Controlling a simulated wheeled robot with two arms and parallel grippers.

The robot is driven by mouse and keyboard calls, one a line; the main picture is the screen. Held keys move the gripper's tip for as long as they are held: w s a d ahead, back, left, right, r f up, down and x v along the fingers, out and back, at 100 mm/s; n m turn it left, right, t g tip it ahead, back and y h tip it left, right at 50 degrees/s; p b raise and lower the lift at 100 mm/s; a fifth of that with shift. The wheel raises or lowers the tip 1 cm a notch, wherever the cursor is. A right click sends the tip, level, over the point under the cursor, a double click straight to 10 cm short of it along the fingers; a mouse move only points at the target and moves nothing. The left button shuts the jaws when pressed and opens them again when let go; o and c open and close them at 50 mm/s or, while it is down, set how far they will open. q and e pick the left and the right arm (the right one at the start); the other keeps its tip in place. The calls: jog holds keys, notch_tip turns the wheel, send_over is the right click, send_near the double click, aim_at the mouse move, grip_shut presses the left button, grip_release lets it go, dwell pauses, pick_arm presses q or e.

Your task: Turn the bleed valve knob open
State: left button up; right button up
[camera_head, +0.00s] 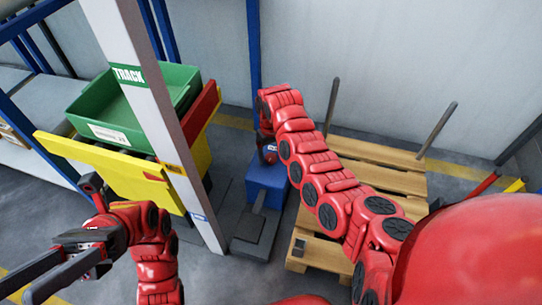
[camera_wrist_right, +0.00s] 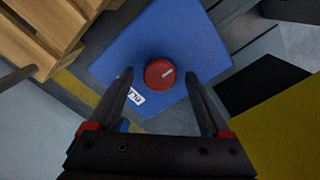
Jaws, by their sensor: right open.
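The bleed valve knob (camera_wrist_right: 159,73) is a round red knob with a pale pointer mark, on the blue top of a box (camera_wrist_right: 120,45). My right gripper (camera_wrist_right: 159,77) points down at the knob. Its two black fingers are open, one on each side of the knob with gaps, apparently not touching it. A white label is partly hidden by the left finger in the wrist view. My left gripper (camera_head: 38,278) is at the lower left, empty, with its fingers apart.
A white post (camera_head: 160,95) marked TRACK stands left of the blue box. A green bin (camera_head: 125,105) sits on a yellow stand beyond it. A wooden pallet (camera_head: 385,160) with upright bars lies to the right of the box. A wall closes the back.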

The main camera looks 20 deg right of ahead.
pick_arm(q)
jog(key=shift+s+a+m+t+y, duration=0.25)
jog(key=shift+s+m+t+y, duration=0.05)
jog(key=shift+s+t+y, duration=0.1)
pick_arm(e)
jog(key=shift+f, duration=0.15)
